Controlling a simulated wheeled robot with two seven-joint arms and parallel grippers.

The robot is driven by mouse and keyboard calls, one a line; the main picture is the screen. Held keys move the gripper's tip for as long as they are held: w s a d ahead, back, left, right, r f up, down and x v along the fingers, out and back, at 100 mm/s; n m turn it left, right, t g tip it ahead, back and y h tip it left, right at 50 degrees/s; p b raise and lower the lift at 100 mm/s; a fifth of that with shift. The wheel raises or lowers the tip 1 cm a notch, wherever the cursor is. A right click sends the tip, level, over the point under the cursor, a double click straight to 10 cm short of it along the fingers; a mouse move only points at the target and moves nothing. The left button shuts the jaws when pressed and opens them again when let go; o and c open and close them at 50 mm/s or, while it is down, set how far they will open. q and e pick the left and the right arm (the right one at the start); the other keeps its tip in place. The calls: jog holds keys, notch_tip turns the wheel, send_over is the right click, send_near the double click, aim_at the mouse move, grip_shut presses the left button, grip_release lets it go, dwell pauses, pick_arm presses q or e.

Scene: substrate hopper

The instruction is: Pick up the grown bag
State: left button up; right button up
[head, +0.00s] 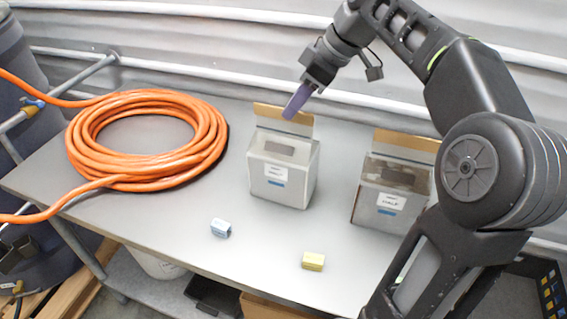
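Two pale, box-shaped bags with tan top strips and white-and-blue labels stand upright on the grey table. The left bag (283,178) is near the table's middle, with a small grey patch on its front. The right bag (393,192) shows darker brown contents through its upper part, and my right arm covers its right edge. I cannot tell from the labels which is the grown bag. My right gripper (297,101), with purple fingers, is at the left bag's tan strip, overlapping it in view; contact and finger gap are unclear. My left gripper is out of view.
A coiled orange hose (146,181) fills the table's left side. A corrugated wall stands behind the table. Bare table (180,215) shows between hose and blocks.

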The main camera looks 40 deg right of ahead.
aim_at(283, 136)
jog(key=shift+w+f, duration=0.1)
jog(key=shift+f, duration=0.1)
jog(key=shift+p+x, duration=0.55)
jog(key=shift+x, duration=2)
jog(key=shift+a, duration=0.25)
grip_shut()
jog(key=shift+r, duration=0.15)
